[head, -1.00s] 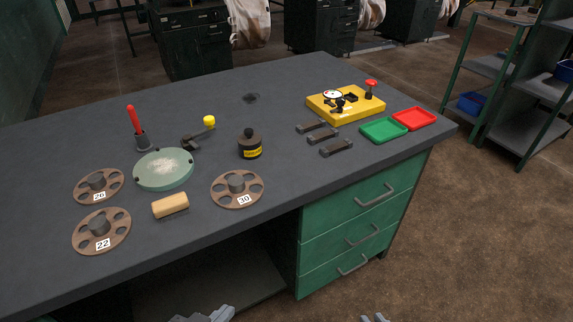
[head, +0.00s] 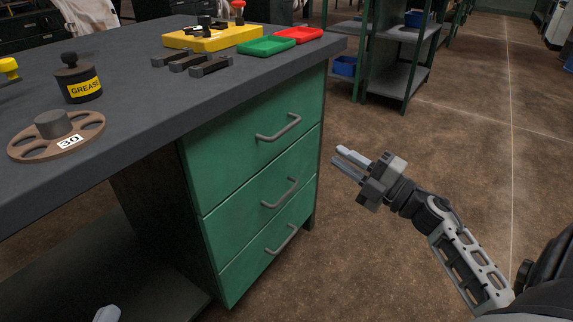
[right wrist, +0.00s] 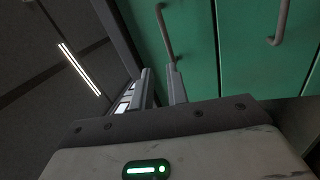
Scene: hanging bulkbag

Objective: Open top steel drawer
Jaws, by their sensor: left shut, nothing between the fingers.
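The green top drawer (head: 225,145) of the bench cabinet is closed, with a grey bar handle (head: 279,128) on its front. This handle also shows in the right wrist view (right wrist: 163,32), beyond the fingertips. My right gripper (head: 344,161) is open and empty, to the right of the drawer front and apart from the handle. Its two fingers show with a gap between them in the right wrist view (right wrist: 160,85). Only the tip of my left gripper (head: 107,314) shows at the bottom edge of the head view; it is shut and empty.
Two more closed drawers with handles, a middle one (head: 280,193) and a bottom one (head: 280,240), lie below. The bench top (head: 135,110) overhangs them, with a grease pot (head: 78,82), green tray (head: 267,46) and red tray (head: 298,35). Floor in front is clear.

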